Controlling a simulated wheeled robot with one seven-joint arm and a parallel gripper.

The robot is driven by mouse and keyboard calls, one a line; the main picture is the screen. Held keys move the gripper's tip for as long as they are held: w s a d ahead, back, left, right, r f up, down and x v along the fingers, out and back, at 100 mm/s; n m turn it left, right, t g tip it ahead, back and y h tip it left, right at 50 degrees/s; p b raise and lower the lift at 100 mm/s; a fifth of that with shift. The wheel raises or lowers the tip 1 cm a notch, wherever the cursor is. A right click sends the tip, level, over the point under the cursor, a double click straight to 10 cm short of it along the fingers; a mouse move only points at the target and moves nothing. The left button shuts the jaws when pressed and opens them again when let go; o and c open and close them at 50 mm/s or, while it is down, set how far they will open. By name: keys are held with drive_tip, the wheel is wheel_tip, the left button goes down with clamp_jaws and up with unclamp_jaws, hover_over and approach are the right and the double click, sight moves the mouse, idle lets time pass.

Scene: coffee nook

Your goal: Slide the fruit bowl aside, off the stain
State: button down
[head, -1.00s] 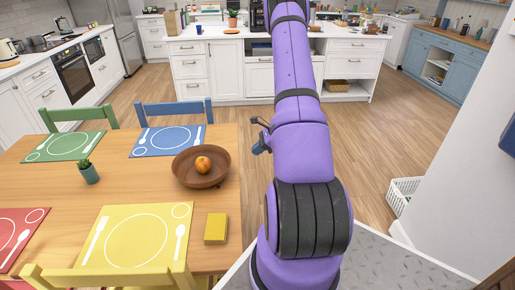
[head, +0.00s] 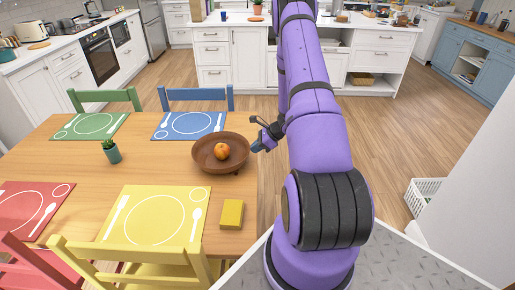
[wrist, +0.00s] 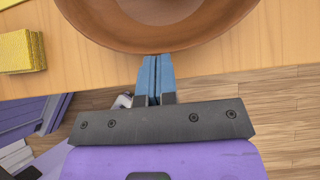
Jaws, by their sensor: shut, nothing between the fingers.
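The brown fruit bowl (head: 220,165) stands near the right edge of the wooden table, with an orange-red fruit (head: 221,151) in it. In the wrist view the bowl (wrist: 155,38) fills the top middle. My gripper (head: 256,147) is shut and empty at the bowl's right side. In the wrist view its blue fingertips (wrist: 156,60) meet the bowl's near rim; I cannot tell whether they touch it. No stain shows; the tabletop under the bowl is hidden.
A yellow sponge (head: 232,214) lies in front of the bowl near the table (head: 62,168) edge. A blue placemat (head: 188,124) lies behind it, a yellow placemat (head: 153,216) front left. A small potted plant (head: 111,151) stands left. Bare wood lies between plant and bowl.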

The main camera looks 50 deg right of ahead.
drive_tip(key=w+a, duration=0.6)
drive_tip(key=w, duration=0.1)
drive_tip(key=w+a, duration=0.6)
drive_tip(key=w, duration=0.1)
drive_tip(key=w+a, duration=0.6)
drive_tip(key=shift+w+a, duration=0.3)
drive_tip(key=shift+w, duration=0.1)
drive_tip(key=shift+s+d+f, duration=0.1)
drive_tip(key=shift+s+d, duration=0.1)
drive_tip(key=s+d, duration=0.1)
drive_tip(key=s+d+r, duration=0.1)
drive_tip(key=s+d, duration=0.1)
drive_tip(key=v, duration=0.9)
drive_tip(key=shift+a, duration=0.15)
